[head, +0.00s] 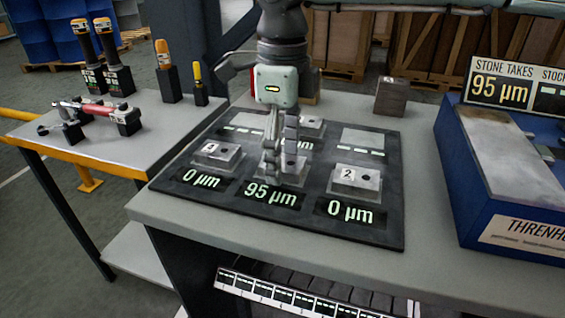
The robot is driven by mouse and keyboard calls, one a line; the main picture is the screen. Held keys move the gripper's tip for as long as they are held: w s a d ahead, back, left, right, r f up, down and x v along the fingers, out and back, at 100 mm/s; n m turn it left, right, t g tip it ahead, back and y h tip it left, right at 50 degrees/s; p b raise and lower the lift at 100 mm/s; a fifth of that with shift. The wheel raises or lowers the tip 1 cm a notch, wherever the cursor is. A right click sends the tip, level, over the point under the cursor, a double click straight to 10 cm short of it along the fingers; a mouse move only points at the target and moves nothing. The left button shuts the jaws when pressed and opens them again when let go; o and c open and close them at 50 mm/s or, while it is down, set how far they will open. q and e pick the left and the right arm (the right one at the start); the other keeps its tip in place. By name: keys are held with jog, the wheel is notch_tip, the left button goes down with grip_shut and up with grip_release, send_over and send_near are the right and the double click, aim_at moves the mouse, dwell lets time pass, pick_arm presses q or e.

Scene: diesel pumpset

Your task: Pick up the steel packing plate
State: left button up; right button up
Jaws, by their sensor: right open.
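Several steel plates lie on a dark mat (300,217). The left plate (222,156) is labelled 3, over a "0 µm" readout. The right plate (357,182) is labelled 2, also over "0 µm". A front middle steel plate (291,178) sits over "95 µm" and is partly covered by my right gripper (280,168). I cannot tell which piece is the steel packing plate. My right gripper points down, open, with its fingertips at the front middle plate. Whether the fingers touch it is hard to tell. My left gripper is not in view.
A blue machine (455,180) with a "95 µm" display stands at the right. A small brown-grey block (391,97) is on the bench behind the mat. A side table (165,120) at left holds yellow-and-black tools and a red-handled tool (92,108). The bench front is clear.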

jog(key=shift+f, duration=0.1)
jog(key=shift+c, duration=0.4)
grip_shut()
jog(key=shift+r, duration=0.7)
jog(key=r, duration=0.1)
jog(key=a+r, duration=0.1)
jog(key=r, duration=0.1)
jog(key=shift+s+a+r+b, duration=0.15)
jog(key=shift+a+r+b, duration=0.1)
jog(key=shift+b, duration=0.1)
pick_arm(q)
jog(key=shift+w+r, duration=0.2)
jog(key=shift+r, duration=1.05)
pick_arm(e)
jog(key=s+a+r, duration=0.2)
jog(key=a+r, duration=0.4)
jog(key=a, duration=0.4)
jog(key=shift+r, duration=0.15)
